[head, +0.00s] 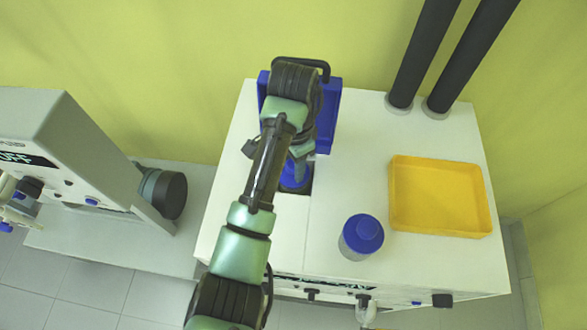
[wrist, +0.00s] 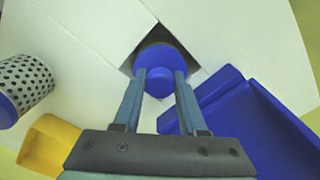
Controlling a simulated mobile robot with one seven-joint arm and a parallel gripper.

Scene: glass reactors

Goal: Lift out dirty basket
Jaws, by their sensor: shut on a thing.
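A basket with a round blue top (wrist: 160,54) sits in a dark square opening in the white machine top; its body is hidden below the opening. It also shows in the head view (head: 291,181), partly behind my arm. My gripper (wrist: 160,76) is shut on the blue knob at the centre of this top. A second basket (head: 361,238), pale with a blue top, stands on the machine top near the front edge. In the wrist view its perforated side (wrist: 28,78) shows at the left. I cannot tell from their looks which is dirty.
A yellow tray (head: 438,236) lies empty on the right of the machine top. A raised blue cover (head: 330,115) with a black handle stands behind the opening. Two dark pipes (head: 428,45) rise at the back right. A grey device (head: 85,165) stands at the left.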

